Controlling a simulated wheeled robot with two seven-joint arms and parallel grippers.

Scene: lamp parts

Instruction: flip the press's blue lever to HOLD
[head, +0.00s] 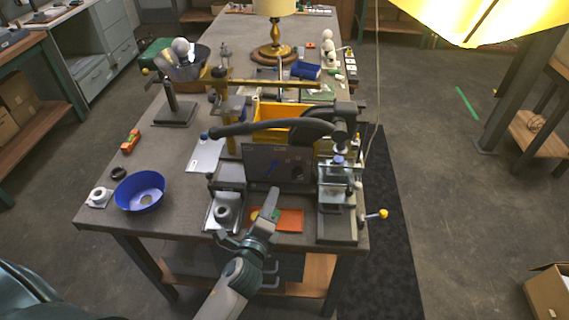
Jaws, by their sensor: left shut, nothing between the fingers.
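The press (338,200) stands at the front right of the bench, with a dark panel (262,155) to its left. A small blue lever (271,169) shows on the panel's face and sits slanted. The panel's markings are too small to read, so I cannot tell which position the lever is in. My left gripper (272,194) is shut and empty. It reaches up from the bench's front edge, with its tips just below the panel and lever in the picture. I cannot tell whether they touch the panel. My right gripper is not in view.
An orange tray (291,219) lies below the panel. A grey ring part (223,213) is left of my gripper. A blue bowl (140,190) stands at the left. The bench between bowl and ring part is clear.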

